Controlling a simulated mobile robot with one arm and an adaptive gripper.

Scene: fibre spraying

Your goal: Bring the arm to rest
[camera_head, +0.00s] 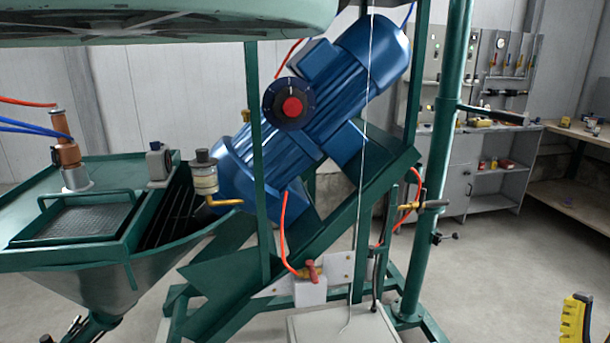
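My gripper and arm do not show clearly in the head view. The green fibre spraying machine fills most of the picture. Its large blue motor (335,95) sits tilted on a green frame, with a dial (290,104) and red knob in front of it. A green hopper (110,245) with a grated lid is at the left. A small red-handled valve (311,270) sits low on the frame, with an orange hose running down to it.
A yellow notched piece (574,320) cuts into the lower right edge; I cannot tell what it is. A grey cabinet with a tool board (510,60) and a wooden workbench (585,135) stand at the back right. Grey floor (500,260) is clear at the right.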

